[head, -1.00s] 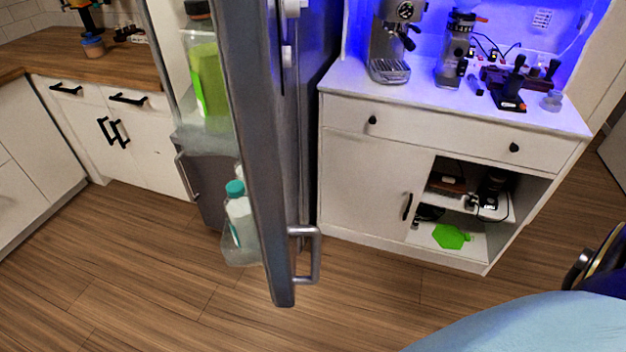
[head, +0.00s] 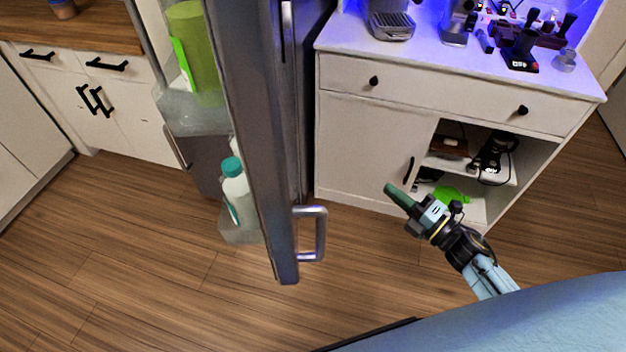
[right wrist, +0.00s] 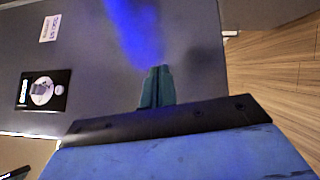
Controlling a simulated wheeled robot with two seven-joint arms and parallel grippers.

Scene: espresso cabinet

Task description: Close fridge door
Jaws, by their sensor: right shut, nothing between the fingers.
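The fridge door (head: 247,130) stands open and is seen nearly edge-on in the head view. It has a metal handle (head: 318,235) low on its right side. The door's inner shelves hold a green container (head: 203,60) and a white bottle with a teal cap (head: 237,192). My right gripper (head: 391,190) is shut and empty, to the right of the door handle and apart from it, in front of the white cabinet. In the right wrist view its green fingers (right wrist: 156,88) are together in front of a grey panel (right wrist: 75,50). My left gripper is not in view.
A white cabinet (head: 360,145) with an espresso machine (head: 391,22) on top stands behind my right gripper. Its lower right compartment is open. A wood-topped counter (head: 85,35) is at the left. Wooden floor (head: 160,270) is clear around the door.

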